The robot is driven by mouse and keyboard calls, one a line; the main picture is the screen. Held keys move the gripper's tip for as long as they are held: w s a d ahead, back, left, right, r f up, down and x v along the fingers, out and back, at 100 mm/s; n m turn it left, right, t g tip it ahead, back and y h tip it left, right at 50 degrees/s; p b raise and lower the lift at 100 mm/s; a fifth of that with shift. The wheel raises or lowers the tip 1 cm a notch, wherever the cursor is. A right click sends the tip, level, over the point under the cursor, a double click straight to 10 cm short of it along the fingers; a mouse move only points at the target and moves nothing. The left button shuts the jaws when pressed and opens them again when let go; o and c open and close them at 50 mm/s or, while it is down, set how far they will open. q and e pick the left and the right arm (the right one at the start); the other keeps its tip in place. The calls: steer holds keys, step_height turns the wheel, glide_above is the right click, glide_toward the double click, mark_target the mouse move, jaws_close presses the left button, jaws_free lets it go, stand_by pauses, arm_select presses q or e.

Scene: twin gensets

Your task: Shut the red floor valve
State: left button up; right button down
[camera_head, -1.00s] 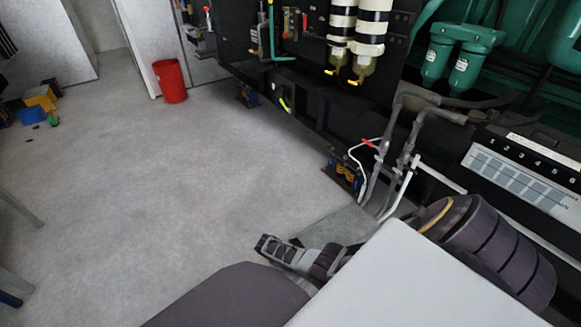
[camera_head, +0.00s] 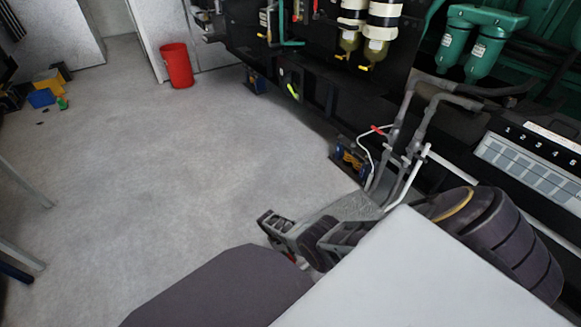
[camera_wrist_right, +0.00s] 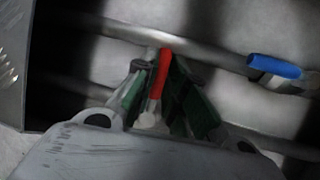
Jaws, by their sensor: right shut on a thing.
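The red lever of the floor valve (camera_wrist_right: 163,68) stands between the fingers of my right gripper (camera_wrist_right: 158,88) in the right wrist view. The fingers are closed around it, and its pale lower end shows between them. In the head view my right gripper (camera_head: 296,237) is low over the floor, left of the grey pipes. My left gripper is not in view.
A blue-handled valve (camera_wrist_right: 274,67) is right of the gripper, and a pipe (camera_wrist_right: 205,52) runs behind it. Another small red handle (camera_head: 378,129) is on the grey pipes by the genset. A red bin (camera_head: 177,66) stands far off; the floor at left is mostly clear.

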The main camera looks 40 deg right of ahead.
steer(key=shift+a, duration=0.1)
stand_by(0.3)
steer(key=c, duration=1.5)
jaws_free()
steer(key=shift+o, duration=0.2)
steer(key=shift+w+r, duration=0.15)
steer(key=v, duration=1.1)
steer(key=shift+r, duration=0.3)
